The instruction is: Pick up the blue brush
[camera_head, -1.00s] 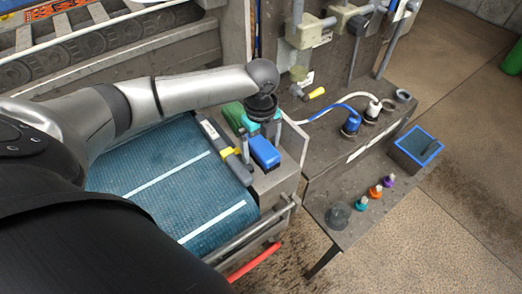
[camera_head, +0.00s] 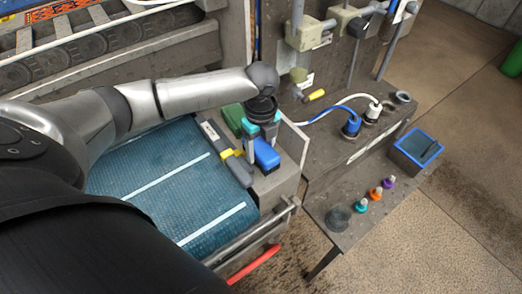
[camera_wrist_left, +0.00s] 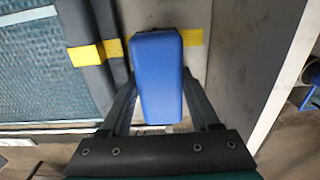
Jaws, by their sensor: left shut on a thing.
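The blue brush (camera_head: 266,156) is a blue block on the narrow grey ledge at the right end of the blue belt. In the left wrist view the brush (camera_wrist_left: 158,85) sits between my gripper's fingers, its long side running away from the gripper. My left gripper (camera_head: 262,146) points down over it and is shut on its sides. In the left wrist view the fingers (camera_wrist_left: 158,96) press on both sides of the brush. The underside of the brush is hidden, so I cannot tell whether it still touches the ledge. My right gripper is not in view.
A green block (camera_head: 232,117) lies just behind my left gripper. A dark bar with yellow bands (camera_head: 229,154) runs along the belt (camera_head: 150,185) beside the brush. A side bench (camera_head: 330,190) at the right holds small coloured bottles and a blue-rimmed bin (camera_head: 418,147).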

